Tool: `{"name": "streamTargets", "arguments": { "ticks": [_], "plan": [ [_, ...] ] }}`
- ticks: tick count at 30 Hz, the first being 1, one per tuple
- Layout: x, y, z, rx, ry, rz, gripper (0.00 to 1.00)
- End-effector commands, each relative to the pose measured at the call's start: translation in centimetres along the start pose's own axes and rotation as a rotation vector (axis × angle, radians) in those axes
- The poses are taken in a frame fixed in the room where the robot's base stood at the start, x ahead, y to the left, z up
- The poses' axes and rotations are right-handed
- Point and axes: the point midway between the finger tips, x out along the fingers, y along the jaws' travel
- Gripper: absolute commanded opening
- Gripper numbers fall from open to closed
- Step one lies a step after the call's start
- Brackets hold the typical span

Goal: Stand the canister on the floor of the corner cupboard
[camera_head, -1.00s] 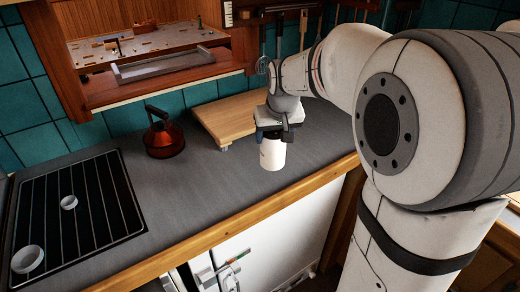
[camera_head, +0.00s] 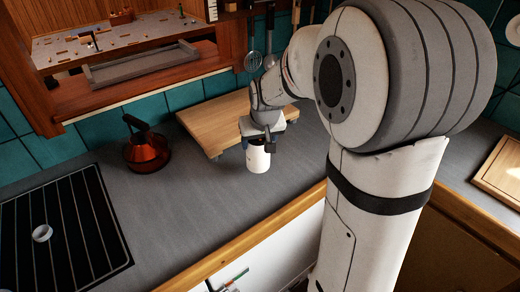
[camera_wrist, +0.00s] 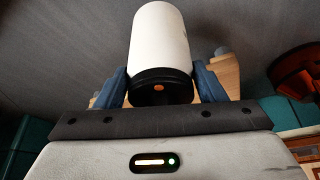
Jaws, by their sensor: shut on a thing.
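The canister (camera_head: 258,159) is a white cylinder. It hangs under my gripper (camera_head: 262,142), above the grey counter in front of a wooden board. In the wrist view the canister (camera_wrist: 160,38) shows a black end with an orange spot, between the blue fingers of my gripper (camera_wrist: 161,88), which is shut on it. The corner cupboard (camera_head: 150,76) is likely the open wooden wall cupboard at the upper left of the head view. Its floor is partly bare; a grey frame and a raised pale panel with small items occupy it. My gripper is right of the cupboard and lower.
A red-brown kettle (camera_head: 146,150) stands on the counter (camera_head: 190,215) below the cupboard. The wooden board (camera_head: 217,122) lies behind the canister. A black hob (camera_head: 70,235) with a white ring is at left. Utensils hang on the teal wall. The front counter is clear.

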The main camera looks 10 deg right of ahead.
Motion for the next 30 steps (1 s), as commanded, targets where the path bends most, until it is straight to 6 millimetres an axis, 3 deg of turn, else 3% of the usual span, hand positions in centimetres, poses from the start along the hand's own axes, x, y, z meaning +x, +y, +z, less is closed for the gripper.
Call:
{"name": "streamTargets", "arguments": {
  "ticks": [7, 19, 20, 27, 30],
  "plan": [
    [2.9, 0.1, 1.2, 0.001, -0.002, 0.0, 0.15],
    [3.5, 0.1, 1.4, 0.002, 0.001, 0.001, 0.15],
    [3.4, 0.1, 1.4, 0.002, -0.001, 0.001, 0.66],
    [3.3, 0.2, 1.4, 0.003, -0.001, 0.001, 0.85],
    [3.3, 0.2, 1.4, 0.003, -0.001, 0.001, 0.85]
  ]
}}
